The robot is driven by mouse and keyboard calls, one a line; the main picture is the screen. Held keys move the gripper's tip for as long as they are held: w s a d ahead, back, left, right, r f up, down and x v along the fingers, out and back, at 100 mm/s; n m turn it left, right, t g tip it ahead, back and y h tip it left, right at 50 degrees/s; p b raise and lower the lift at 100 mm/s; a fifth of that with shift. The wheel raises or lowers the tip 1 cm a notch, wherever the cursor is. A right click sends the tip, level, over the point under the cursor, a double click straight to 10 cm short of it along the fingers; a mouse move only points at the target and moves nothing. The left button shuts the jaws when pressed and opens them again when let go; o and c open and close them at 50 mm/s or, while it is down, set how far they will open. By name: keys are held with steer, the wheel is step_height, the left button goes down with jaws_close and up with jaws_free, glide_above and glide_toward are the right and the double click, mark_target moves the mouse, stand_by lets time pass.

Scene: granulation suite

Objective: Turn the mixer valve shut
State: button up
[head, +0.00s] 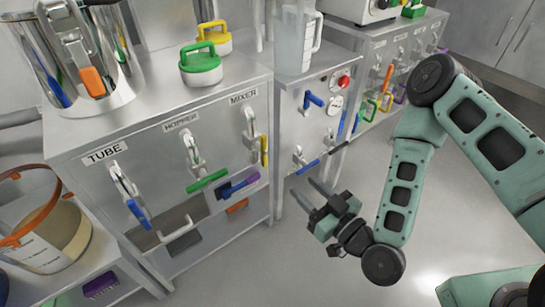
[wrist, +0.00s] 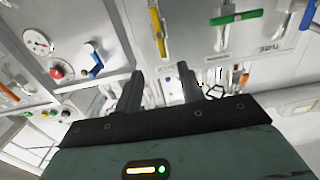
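The mixer valve (head: 249,122) is on the front of the steel cabinet, under the label MIXER (head: 243,97). Its yellow lever (head: 264,150) hangs roughly upright, along the valve's pipe. In the wrist view the yellow lever (wrist: 157,30) is at the top, just beyond the fingers and apart from them. My gripper (head: 302,186) is open and empty, in front of the cabinets, to the right of and lower than the yellow lever in the head view. Its two spread fingers also show in the wrist view (wrist: 160,72).
The hopper valve's green lever (head: 208,181) lies crosswise left of the mixer valve; the tube valve's blue lever (head: 138,213) is farther left. A purple-and-blue handle (head: 237,186) sits below. The right-hand panel has a blue lever (head: 314,99) and red button (head: 344,82). Floor in front is clear.

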mark_target(265, 150)
steer(key=x, duration=1.7)
steer(key=shift+w+a+p, duration=0.15)
steer(key=shift+w+p, duration=0.05)
steer(key=shift+p, duration=0.1)
jaws_close()
